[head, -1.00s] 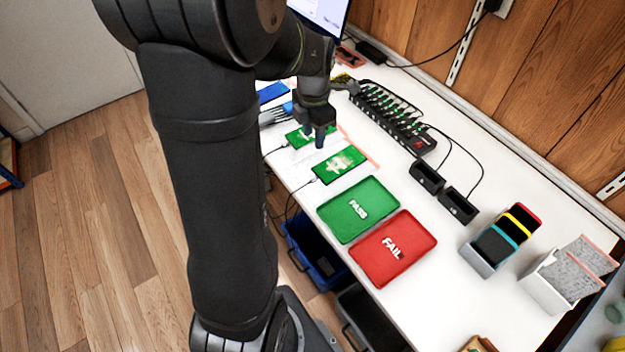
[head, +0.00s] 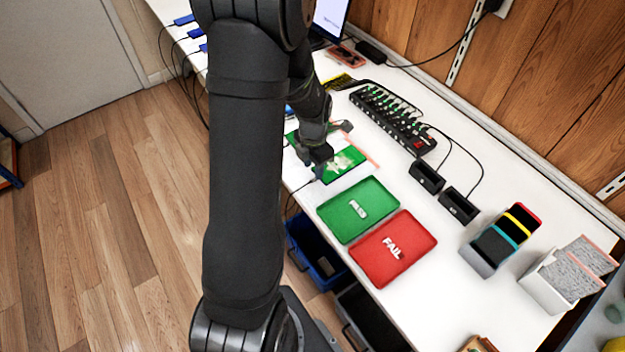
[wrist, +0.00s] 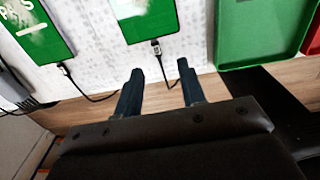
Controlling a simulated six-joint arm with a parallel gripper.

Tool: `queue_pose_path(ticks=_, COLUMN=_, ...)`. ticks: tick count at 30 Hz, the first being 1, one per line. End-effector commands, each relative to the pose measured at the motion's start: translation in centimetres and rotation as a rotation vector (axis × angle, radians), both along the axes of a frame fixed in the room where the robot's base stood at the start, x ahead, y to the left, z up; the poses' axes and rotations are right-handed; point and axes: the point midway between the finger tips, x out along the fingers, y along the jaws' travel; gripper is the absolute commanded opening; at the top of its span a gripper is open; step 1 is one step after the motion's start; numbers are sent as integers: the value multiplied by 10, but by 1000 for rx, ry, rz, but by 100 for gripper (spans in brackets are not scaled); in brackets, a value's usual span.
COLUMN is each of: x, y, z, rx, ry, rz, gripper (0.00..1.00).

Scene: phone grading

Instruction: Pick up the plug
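A second plug (wrist: 64,69) is at the edge of another green-screened phone (wrist: 38,28) on the left. My gripper (wrist: 160,72) is open and empty, its two dark fingers apart below the nearer plug. In the head view my gripper (head: 318,170) is over the near edge of the phone (head: 343,164); the arm partly hides the other phone, and the plug there is hard to make out.
A green PASS tray (head: 335,222) and a red FAIL tray (head: 375,270) lie beside the phones. A power strip (head: 390,115), black docks (head: 427,175) and card holders (head: 485,262) stand farther right. A blue bin (head: 300,245) is below the table edge.

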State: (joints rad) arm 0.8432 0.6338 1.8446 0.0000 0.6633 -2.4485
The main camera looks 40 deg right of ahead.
Motion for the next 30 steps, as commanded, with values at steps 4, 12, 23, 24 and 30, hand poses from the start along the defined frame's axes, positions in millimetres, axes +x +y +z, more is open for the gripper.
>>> queue_pose_path(ticks=4, x=2, y=0, z=-18, rx=3, ry=2, rz=0, gripper=37)
queue_pose_path(ticks=12, x=4, y=-1, z=-46, rx=0, ry=1, rz=0, gripper=37)
queue_pose_path(ticks=23, x=4, y=-1, z=-49, rx=-1, ry=0, rz=0, gripper=37)
queue_pose_path(ticks=24, x=4, y=-1, z=-49, rx=-1, ry=0, rz=0, gripper=37)
queue_pose_path(ticks=30, x=4, y=-1, z=-51, rx=-1, ry=0, rz=0, gripper=37)
